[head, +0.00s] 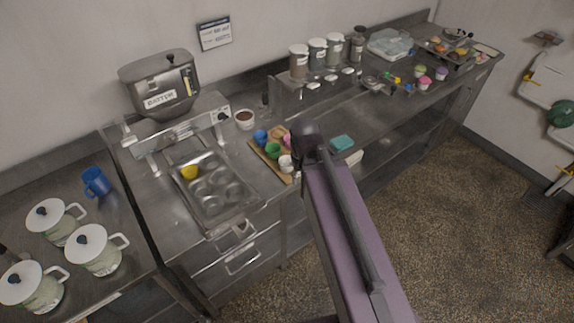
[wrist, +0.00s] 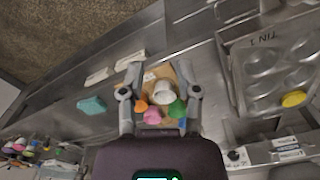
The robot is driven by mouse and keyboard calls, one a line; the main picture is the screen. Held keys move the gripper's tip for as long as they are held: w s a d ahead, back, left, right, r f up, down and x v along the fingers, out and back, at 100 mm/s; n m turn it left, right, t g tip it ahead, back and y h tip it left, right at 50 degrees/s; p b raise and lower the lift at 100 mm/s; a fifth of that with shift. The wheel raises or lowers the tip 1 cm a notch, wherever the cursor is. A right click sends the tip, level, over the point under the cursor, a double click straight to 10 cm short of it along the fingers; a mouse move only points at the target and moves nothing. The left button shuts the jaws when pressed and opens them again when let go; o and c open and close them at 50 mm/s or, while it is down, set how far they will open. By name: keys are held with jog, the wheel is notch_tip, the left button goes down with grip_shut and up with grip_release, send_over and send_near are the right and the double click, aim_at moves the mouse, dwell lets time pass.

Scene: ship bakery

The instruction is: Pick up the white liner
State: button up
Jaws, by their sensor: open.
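The white liner (head: 285,163) is a small cup at the front end of a wooden board (head: 258,158). In the wrist view the white liner (wrist: 165,92) lies between the two fingers of my gripper (wrist: 160,68), which are spread apart and empty. A gap shows on both sides of it, and I cannot tell how high above it the fingertips are. Pink (wrist: 153,117), orange (wrist: 141,104) and green (wrist: 177,108) liners sit close by it on the board. In the head view my arm hides my fingers.
A muffin tin (head: 238,207) with a yellow liner (head: 189,172) in one cup lies left of the board. A teal block (head: 341,143) is to the right. A batter hopper (head: 163,84) and lidded jugs (head: 95,250) stand farther left.

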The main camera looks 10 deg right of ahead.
jog(key=shift+o, duration=0.2)
jog(key=n, duration=1)
send_over(283, 163)
jog(key=s+a, duration=0.1)
jog(key=s, duration=0.3)
jog(key=shift+f, duration=0.15)
jog(key=shift+f+m, duration=0.1)
jog(key=shift+m, duration=0.2)
notch_tip(283, 163, down, 8)
jog(key=b, duration=0.9)
jog(key=shift+f, duration=0.2)
jog(key=shift+f+b, duration=2.55)
jog(key=shift+f, duration=0.05)
